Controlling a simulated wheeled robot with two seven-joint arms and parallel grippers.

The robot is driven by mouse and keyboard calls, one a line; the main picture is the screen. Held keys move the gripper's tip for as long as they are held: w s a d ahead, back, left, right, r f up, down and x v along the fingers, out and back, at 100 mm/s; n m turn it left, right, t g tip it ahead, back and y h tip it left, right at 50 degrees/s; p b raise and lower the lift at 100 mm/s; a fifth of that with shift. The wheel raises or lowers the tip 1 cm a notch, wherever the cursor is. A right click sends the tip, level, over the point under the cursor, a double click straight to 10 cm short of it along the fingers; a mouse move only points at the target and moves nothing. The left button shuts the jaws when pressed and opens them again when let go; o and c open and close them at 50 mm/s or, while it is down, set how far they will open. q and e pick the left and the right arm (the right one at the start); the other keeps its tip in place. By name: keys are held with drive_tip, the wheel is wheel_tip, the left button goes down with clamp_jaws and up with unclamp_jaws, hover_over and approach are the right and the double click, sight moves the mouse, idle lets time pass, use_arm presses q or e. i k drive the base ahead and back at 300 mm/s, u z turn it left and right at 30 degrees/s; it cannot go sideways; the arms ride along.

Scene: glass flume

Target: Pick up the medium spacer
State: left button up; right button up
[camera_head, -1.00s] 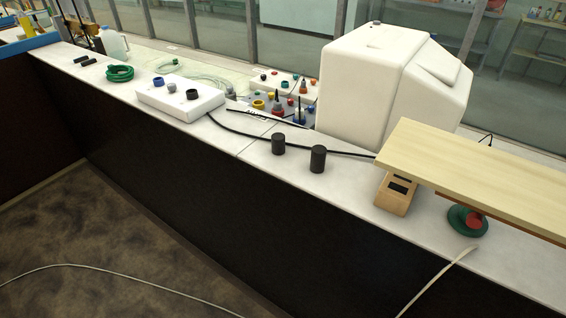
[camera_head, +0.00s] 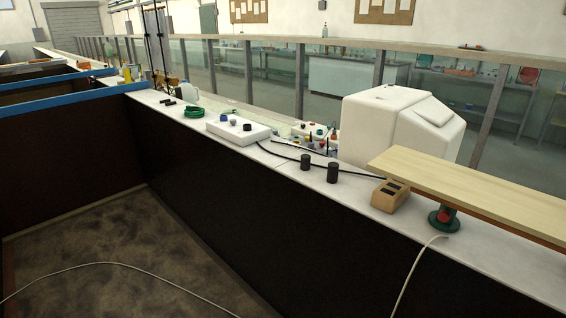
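Two black cylinders stand upright on the white counter, a shorter one (camera_head: 306,162) on the left and a slightly taller one (camera_head: 332,172) on the right, with a gap between them. Two more small dark cylinders (camera_head: 166,102) seem to lie on the counter at the far left. I cannot tell which of these, if any, is the medium spacer. Neither of my grippers is in view.
A white control box (camera_head: 238,131) with knobs and a green coil (camera_head: 194,112) lie on the counter (camera_head: 275,168). A large white machine (camera_head: 390,125), a wooden block (camera_head: 389,197) and a wooden board (camera_head: 470,185) bound the right side. A black cable runs behind the upright cylinders.

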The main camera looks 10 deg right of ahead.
sight(305, 159)
drive_tip(key=u, duration=0.5)
drive_tip(key=i, duration=0.9)
drive_tip(key=u, duration=0.15)
